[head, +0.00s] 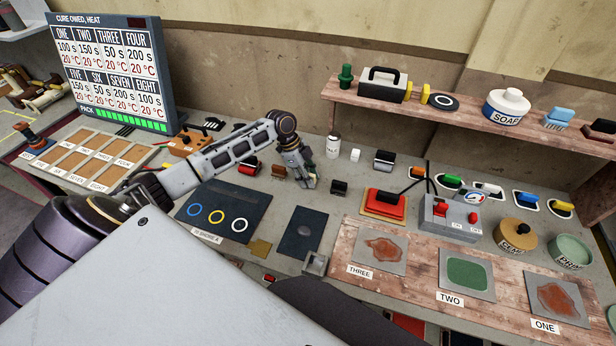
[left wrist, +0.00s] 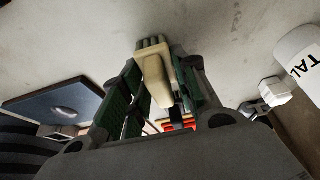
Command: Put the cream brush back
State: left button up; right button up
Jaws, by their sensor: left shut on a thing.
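My left gripper (head: 309,181) reaches down to the middle of the bench in the head view. In the left wrist view, its green-padded fingers (left wrist: 152,100) are shut on the cream brush (left wrist: 153,78), whose blocky cream head points away from the wrist. The brush is largely hidden by the gripper in the head view. Whether the brush touches the bench, I cannot tell. My right gripper is not in view.
A talc bottle (head: 333,145) and a white cube (head: 355,155) stand close behind the gripper. A brown block (head: 278,172) is just left of it, and a black block (head: 339,187) just right. A dark blue mat (head: 303,232) lies in front.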

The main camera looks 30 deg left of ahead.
pick_arm(q)
jog(key=shift+f, duration=0.1)
jog(key=o, duration=1)
jog(key=v, duration=1.2)
jog(key=shift+b, duration=0.35)
